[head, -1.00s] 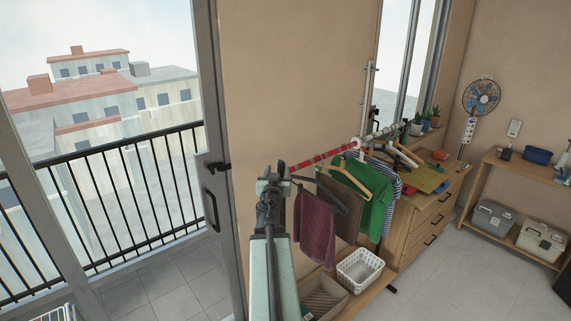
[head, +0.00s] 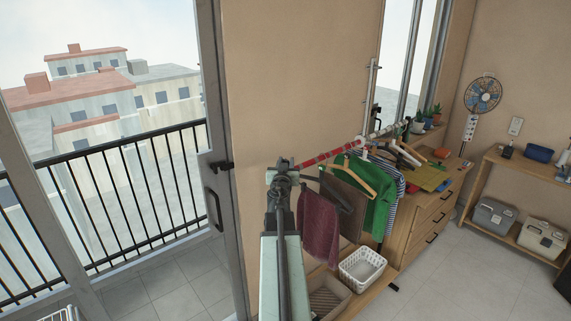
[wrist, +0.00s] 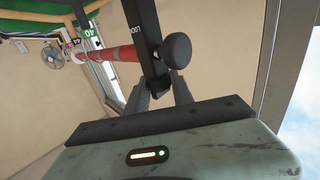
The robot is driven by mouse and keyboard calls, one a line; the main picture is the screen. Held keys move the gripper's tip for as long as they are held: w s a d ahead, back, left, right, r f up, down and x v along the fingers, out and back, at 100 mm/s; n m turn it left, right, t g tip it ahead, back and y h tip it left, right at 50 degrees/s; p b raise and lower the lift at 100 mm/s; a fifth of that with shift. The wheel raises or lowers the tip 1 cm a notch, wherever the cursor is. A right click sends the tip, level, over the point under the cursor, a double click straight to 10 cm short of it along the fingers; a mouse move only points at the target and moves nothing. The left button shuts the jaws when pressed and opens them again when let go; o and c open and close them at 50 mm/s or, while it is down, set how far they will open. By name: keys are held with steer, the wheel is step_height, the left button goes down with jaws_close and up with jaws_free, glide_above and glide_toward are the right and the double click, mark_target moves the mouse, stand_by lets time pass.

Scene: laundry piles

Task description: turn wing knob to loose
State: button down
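In the wrist view a round black knob (wrist: 177,51) sits beside a dark post (wrist: 143,35) with part of a white label, which reads like "LOO" or "100". A red-striped rail (wrist: 110,54) meets the post. My gripper (wrist: 161,84) is open, its two grey fingers apart below the knob. A dark block (wrist: 157,87) at the post's lower end shows between the fingers; I cannot tell whether they touch it. In the head view my arm reaches to the near end of the rail (head: 325,157) and hides the knob.
Clothes hang along the rail: a maroon towel (head: 319,220) nearest, then a green shirt (head: 380,198). A white basket (head: 362,268) stands below. A wooden dresser (head: 425,225) is behind. A glass door frame (head: 215,200) and balcony railing (head: 100,190) are to the left.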

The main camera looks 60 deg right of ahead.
steer(key=m+g, duration=0.1)
steer(key=g, duration=0.1)
steer(key=m+g+h, duration=0.1)
steer(key=m+g, duration=0.1)
steer(key=g, duration=0.1)
steer(key=shift+w+d+m+g+h, duration=0.1)
steer(key=shift+w+m+g+h, duration=0.2)
steer(key=shift+m, duration=0.1)
steer(key=m+g, duration=0.2)
steer(key=g, duration=0.2)
steer(key=m+g, duration=0.3)
steer(key=g, duration=0.1)
steer(key=shift+d+y, duration=0.1)
steer(key=shift+y, duration=0.3)
steer(key=m+g+y, duration=0.2)
steer(key=g, duration=0.1)
steer(key=m+g+y, duration=0.1)
steer(key=m+g, duration=0.2)
steer(key=shift+y, duration=0.4)
steer(key=shift+s+m+g+y, duration=0.15)
steer(key=shift+m+g+y, duration=0.85)
steer(key=shift+y, duration=0.2)
steer(key=shift+s+m+g+y, duration=0.1)
steer(key=shift+m+g+y, duration=0.85)
steer(key=shift+y, duration=0.25)
steer(key=shift+g+y, duration=0.25)
steer(key=shift+y, duration=0.05)
steer(key=c, duration=1.1)
jaws_free()
steer(key=shift+s, duration=0.1)
